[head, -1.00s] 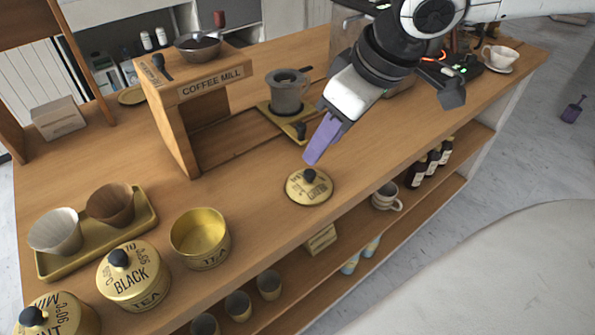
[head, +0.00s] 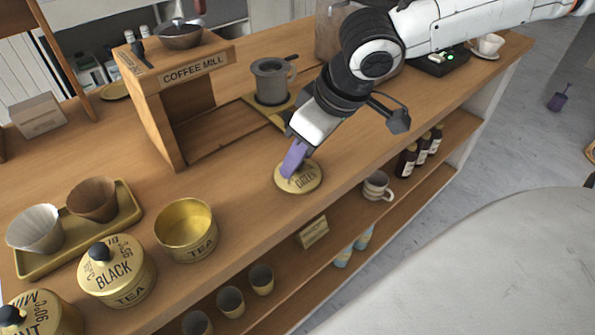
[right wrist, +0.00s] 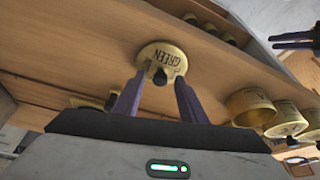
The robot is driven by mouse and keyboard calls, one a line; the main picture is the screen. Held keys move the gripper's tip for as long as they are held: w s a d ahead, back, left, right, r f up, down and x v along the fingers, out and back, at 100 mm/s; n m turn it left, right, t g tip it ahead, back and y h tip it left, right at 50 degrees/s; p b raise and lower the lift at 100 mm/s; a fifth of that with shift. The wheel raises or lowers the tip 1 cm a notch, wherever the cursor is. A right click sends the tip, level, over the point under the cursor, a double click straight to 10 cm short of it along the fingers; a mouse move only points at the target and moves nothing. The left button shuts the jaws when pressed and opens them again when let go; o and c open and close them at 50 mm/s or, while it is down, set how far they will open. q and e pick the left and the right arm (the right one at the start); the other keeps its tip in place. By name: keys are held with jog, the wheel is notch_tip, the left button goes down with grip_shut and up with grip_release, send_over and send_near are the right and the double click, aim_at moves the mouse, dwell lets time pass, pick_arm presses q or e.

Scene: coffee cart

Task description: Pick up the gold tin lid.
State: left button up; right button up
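The gold tin lid (head: 310,184), marked GREEN with a black knob, lies flat on the wooden counter near its front edge. It also shows in the right wrist view (right wrist: 172,54). My right gripper (head: 290,168) points down at the lid, its purple fingers partly covering it and the knob in the head view. In the right wrist view the two fingers (right wrist: 157,88) are apart, with the knob (right wrist: 160,77) in line with the gap between their tips. I see no clear grip on it. A dark pronged shape at upper right there may be my left gripper (right wrist: 293,41).
An open gold TEA tin (head: 186,231) and a lidded BLACK tin (head: 117,271) stand to the left. A tray (head: 130,218) holds two filter cups. Counter around the lid is clear.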

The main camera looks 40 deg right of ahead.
grip_shut()
